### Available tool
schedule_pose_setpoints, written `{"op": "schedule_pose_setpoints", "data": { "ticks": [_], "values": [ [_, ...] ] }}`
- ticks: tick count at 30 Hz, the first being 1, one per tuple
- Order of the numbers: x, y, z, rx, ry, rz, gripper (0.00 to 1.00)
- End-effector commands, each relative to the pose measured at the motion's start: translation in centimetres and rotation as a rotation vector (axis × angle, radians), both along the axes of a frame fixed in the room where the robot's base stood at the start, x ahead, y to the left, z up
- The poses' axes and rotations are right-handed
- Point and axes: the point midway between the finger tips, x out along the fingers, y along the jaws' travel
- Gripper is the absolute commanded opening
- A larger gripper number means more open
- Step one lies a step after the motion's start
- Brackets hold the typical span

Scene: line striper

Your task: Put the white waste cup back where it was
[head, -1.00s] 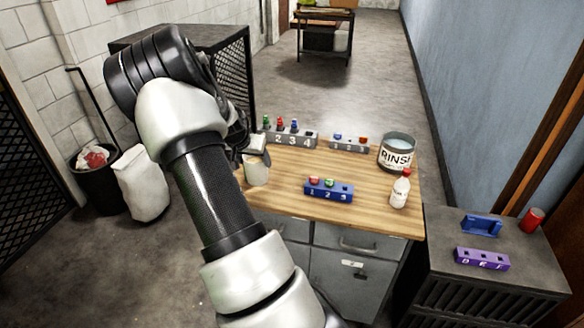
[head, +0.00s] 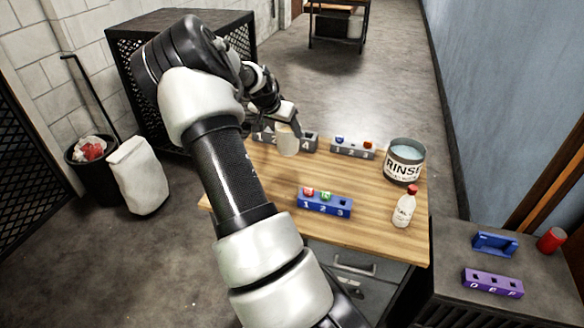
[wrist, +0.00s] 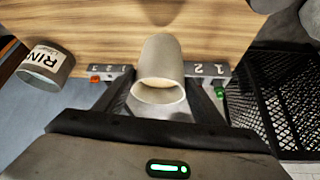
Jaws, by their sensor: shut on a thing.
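The white waste cup (head: 287,140) is held by my gripper (head: 283,122) above the back part of the wooden tabletop, in front of the grey numbered rack. In the wrist view the cup (wrist: 159,70) lies between the two fingers of my gripper (wrist: 160,98), its open mouth toward the camera. The gripper is shut on it. I cannot tell the exact height of the cup above the table.
The wooden tabletop (head: 262,175) carries a grey numbered rack (head: 309,143), a smaller grey rack (head: 352,150), a blue rack (head: 324,204), the RINSE bucket (head: 404,161) and a red-capped bottle (head: 405,207). The tabletop left of the blue rack is bare.

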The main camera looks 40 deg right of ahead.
Motion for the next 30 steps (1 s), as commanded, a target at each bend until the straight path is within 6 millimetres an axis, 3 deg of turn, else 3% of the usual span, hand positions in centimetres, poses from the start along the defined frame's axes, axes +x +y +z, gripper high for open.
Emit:
{"op": "schedule_pose_setpoints", "data": {
  "ticks": [2, 10, 22, 30],
  "values": [
    [0.0, 0.0, -0.4, -0.001, -0.001, 0.001, 0.02],
    [-0.1, -0.1, -4.9, 0.000, 0.001, 0.000, 0.02],
    [0.0, 0.0, -9.2, -0.002, 0.002, 0.001, 0.02],
    [0.1, 0.0, -9.9, -0.002, -0.003, 0.001, 0.02]
  ]
}}
